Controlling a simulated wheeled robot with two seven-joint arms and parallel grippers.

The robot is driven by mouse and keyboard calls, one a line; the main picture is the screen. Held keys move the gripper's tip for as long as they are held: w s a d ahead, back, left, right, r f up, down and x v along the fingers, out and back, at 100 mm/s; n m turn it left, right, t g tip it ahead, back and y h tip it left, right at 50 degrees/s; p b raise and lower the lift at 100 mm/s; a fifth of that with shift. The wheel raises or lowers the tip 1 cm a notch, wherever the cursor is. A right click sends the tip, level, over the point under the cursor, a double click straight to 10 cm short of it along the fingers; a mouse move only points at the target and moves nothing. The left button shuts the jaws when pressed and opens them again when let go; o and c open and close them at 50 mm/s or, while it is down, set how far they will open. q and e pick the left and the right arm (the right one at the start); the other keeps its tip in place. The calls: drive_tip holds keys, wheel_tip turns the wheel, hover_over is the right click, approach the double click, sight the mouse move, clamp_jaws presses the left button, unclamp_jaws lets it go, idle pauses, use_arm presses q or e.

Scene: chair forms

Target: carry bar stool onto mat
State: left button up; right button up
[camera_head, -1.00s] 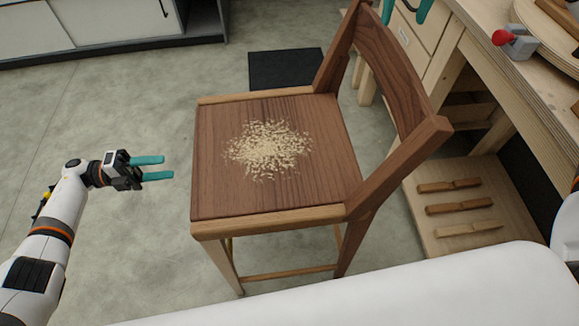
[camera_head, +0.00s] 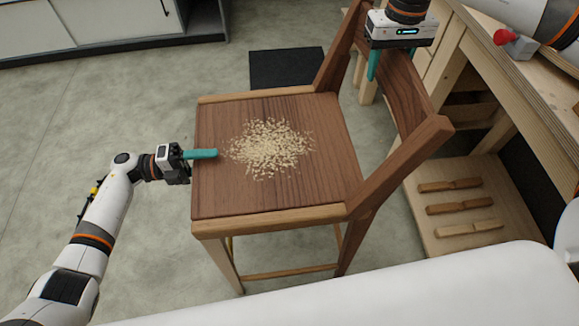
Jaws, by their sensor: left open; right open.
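The wooden bar stool (camera_head: 225,195) stands upright on the floor in the middle of the head view, its backrest (camera_head: 393,85) to the right. A heap of pale wood shavings (camera_head: 268,148) lies on its seat. The dark mat (camera_head: 285,68) lies on the floor behind the stool. My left gripper (camera_head: 205,155) is open at the seat's left edge, one teal finger showing over the seat; the other finger is hidden.
A wooden workbench (camera_head: 455,55) with a red-tipped clamp (camera_head: 508,42) stands at the right. Its lower shelf (camera_head: 480,245) holds several wooden pieces. A white cabinet (camera_head: 110,25) stands at the back left. The floor (camera_head: 100,110) on the left is clear.

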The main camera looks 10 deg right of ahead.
use_arm(q)
clamp_jaws()
use_arm(e)
clamp_jaws()
use_arm(q)
drive_tip(key=shift+f, duration=0.1)
idle(1.1)
drive_tip(key=shift+w+r, duration=0.15)
drive_tip(key=shift+r, duration=0.2)
use_arm(e)
drive_tip(key=shift+w+r, duration=0.15)
drive_tip(key=shift+r, duration=0.15)
